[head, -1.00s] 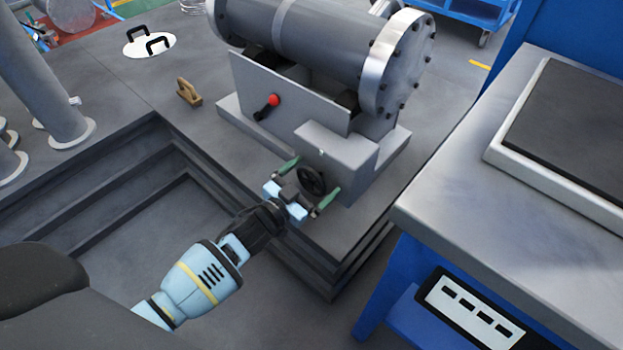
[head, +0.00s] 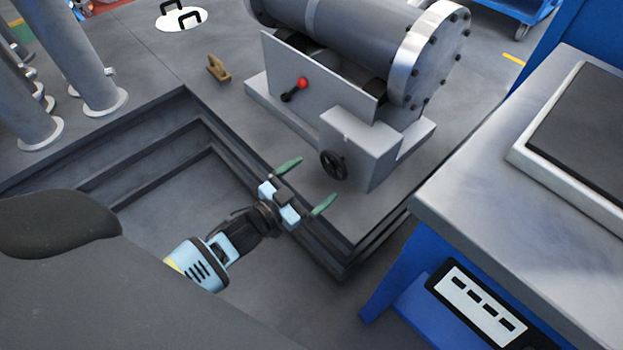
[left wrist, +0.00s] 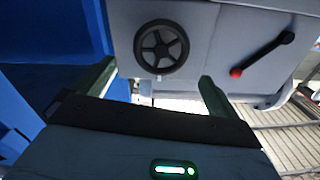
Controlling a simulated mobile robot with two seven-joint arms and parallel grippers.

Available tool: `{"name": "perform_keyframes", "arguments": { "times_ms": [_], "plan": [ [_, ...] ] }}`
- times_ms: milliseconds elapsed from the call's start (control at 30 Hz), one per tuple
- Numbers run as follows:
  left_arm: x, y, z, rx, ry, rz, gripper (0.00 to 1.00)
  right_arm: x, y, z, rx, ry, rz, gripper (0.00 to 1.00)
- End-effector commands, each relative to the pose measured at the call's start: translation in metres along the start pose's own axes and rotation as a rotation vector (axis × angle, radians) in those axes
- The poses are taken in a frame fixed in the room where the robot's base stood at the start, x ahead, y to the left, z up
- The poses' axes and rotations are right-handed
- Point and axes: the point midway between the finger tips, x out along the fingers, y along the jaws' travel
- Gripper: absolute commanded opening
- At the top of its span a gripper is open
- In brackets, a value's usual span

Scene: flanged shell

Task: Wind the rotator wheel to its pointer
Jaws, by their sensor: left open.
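The rotator wheel (head: 333,165) is a small black spoked handwheel on the front of a grey box (head: 362,150) below the big grey flanged shell (head: 350,40). My left gripper (head: 306,184) is open and empty, with its green fingers spread toward the wheel and a gap between them and it. The wheel also shows in the left wrist view (left wrist: 161,47), beyond the fingertips and between them. A small pale mark on the box's top edge (head: 346,136) may be the pointer; it is too small to tell. My right gripper is not in view.
A red-knobbed lever (head: 302,84) stands on the rotator's front plate, left of the wheel. A stepped pit (head: 150,165) lies in front. A blue workbench with a grey top (head: 480,190) stands close on the right. A wooden block (head: 218,69) lies on the floor.

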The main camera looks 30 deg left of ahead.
Motion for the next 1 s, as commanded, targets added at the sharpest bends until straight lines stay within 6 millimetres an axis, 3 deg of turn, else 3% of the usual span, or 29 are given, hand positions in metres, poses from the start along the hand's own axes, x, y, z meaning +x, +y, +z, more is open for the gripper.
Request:
{"name": "perform_keyframes", "arguments": {
  "times_ms": [167,533,833,1000],
  "plan": [
    [0.001,-0.001,0.0,-0.044,0.002,-0.001,0.99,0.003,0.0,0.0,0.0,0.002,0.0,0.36],
    [0.002,-0.002,0.002,-0.407,0.001,-0.001,0.99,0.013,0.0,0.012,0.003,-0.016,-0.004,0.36],
    [0.005,-0.002,0.001,-0.443,0.001,0.0,0.99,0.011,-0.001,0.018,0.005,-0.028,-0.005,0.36],
    [0.023,-0.002,0.002,-0.443,0.002,0.0,0.99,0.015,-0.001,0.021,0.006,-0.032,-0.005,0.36]
  ]
}}
